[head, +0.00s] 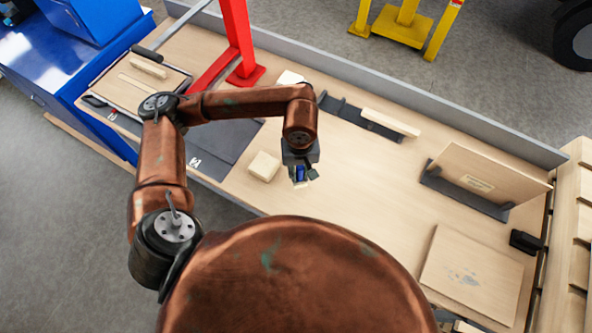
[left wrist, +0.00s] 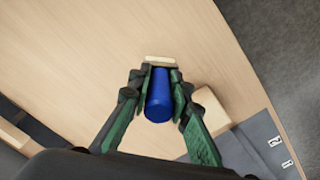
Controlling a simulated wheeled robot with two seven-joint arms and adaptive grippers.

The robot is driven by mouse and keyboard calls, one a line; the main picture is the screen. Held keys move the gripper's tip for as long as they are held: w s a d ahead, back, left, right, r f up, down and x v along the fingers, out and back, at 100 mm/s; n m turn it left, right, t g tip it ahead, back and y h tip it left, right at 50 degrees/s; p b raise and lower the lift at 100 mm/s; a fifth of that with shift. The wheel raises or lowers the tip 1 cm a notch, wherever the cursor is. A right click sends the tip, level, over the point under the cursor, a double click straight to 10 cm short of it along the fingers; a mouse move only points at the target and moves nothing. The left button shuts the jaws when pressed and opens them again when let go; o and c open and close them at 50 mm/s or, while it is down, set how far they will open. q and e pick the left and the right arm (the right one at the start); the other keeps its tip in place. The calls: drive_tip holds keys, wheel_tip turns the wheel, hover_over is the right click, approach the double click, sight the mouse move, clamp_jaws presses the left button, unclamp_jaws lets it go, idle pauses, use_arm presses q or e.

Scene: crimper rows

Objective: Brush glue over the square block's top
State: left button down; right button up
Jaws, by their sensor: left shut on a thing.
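A pale wooden square block (head: 264,167) lies on the workbench just left of my left gripper (head: 301,178). In the left wrist view the block (left wrist: 212,110) is to the right of the fingers, partly hidden by one. My left gripper (left wrist: 160,98) is shut on a blue cylindrical handle (left wrist: 159,95), which looks like the glue brush. A pale flat end (left wrist: 161,60) shows beyond the handle. The brush is held beside the block, apart from it in the picture; its height above the bench is hard to tell. My right gripper is not in view.
The workbench (head: 370,205) is clear right of the gripper. Dark holders with a wooden strip (head: 390,122) and a leaning board (head: 490,175) stand at the back and right. A flat board (head: 470,275) lies front right. A red stand (head: 238,50) rises behind my arm.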

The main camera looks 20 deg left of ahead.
use_arm(q)
drive_tip(key=shift+r+p, duration=0.7)
drive_tip(key=shift+r, duration=2.35)
drive_tip(key=shift+r, duration=1.5)
drive_tip(key=shift+a+f, duration=0.1)
